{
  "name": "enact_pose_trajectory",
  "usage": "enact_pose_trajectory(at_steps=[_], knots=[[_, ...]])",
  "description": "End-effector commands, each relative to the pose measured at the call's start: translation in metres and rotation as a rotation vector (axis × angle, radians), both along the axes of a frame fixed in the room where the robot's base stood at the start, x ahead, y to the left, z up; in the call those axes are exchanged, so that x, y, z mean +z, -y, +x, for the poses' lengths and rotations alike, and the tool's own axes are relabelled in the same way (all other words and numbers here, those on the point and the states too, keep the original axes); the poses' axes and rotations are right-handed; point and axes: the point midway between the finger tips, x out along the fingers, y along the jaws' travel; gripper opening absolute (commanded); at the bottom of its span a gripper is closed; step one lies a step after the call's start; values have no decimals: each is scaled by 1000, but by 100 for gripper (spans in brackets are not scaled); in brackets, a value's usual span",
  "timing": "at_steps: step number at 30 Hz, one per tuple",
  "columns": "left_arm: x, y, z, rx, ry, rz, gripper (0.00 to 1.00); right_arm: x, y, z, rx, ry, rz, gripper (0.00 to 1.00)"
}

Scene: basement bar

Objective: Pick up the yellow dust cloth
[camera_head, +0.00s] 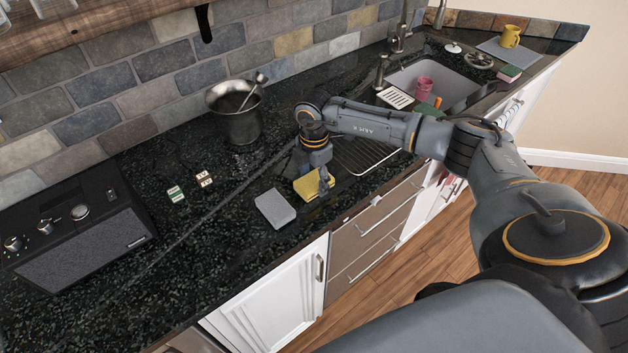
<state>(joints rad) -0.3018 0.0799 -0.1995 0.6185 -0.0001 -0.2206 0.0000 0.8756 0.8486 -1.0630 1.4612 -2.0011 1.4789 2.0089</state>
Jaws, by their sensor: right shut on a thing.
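The yellow dust cloth (306,187) is at the front part of the dark stone counter, beside the drainer and just behind a grey sponge-like block (275,208). My right gripper (325,185) reaches down over its right side, with the fingers shut on it. The gripper covers part of the cloth. I cannot tell whether the cloth still touches the counter. My left gripper is not in view.
A metal pot (234,118) with utensils stands behind. A sink (452,82) holding a pink cup (424,87) and a yellow mug (510,36) are to the right. The counter's front left is clear.

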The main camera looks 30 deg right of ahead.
Motion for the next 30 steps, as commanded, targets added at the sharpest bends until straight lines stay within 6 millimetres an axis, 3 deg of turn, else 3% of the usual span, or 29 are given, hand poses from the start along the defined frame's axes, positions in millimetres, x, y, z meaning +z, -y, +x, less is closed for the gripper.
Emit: enact_pose_trajectory(at_steps=[7, 15, 24, 30], knots=[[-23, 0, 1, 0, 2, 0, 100, 29, -2, -1, 4, 6, 0, 27], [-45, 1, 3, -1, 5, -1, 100, 89, -38, -44, 8, 6, 0, 27], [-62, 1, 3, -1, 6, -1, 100, 117, -79, -92, 5, 5, 0, 27], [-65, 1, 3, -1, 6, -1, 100, 126, -89, -105, 1, 3, 0, 27]])
